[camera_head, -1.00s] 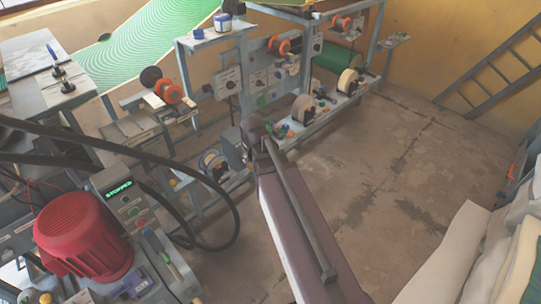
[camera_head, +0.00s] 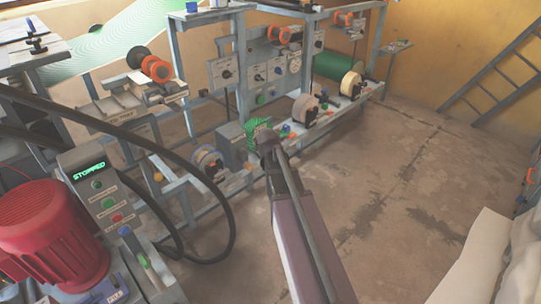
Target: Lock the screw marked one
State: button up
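No mark "one" can be read on any screw at this size. Dark upright fittings, possibly screws (camera_head: 37,47), stand on a grey table at the upper left. My arm reaches up from the bottom centre as a long mauve link, ending in a dark joint near the lower shelf of the rack. My gripper cannot be made out; it is out of view or hidden by the arm. Whether it holds anything is not shown.
A red motor (camera_head: 50,235) stands at the lower left beside a control box (camera_head: 103,190) whose display reads STOPPED. Black hoses arc near it. A grey rack (camera_head: 240,70) holds dials and spools. Bare floor (camera_head: 400,200) lies right; pale sacks (camera_head: 480,265) stand lower right.

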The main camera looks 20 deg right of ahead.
jog(key=w+d+f+n+t+h+b, duration=0.1)
jog(key=w+d+f+n+t+b, duration=0.2)
jog(key=b, duration=1)
jog(key=w+d+f, duration=0.3)
jog(key=d+f, duration=0.2)
jog(key=f, duration=0.1)
jog(key=shift+w+d+f+t+h+b, duration=0.2)
jog(key=shift+w+f+t+h+b, duration=0.1)
jog(key=shift+w+f+h+b, duration=0.1)
jog(key=b+x, duration=0.5)
jog(key=x, duration=0.8)
jog(key=shift+w+d+f+b, duration=0.1)
jog(key=shift+w+b, duration=0.2)
jog(key=shift+w, duration=0.05)
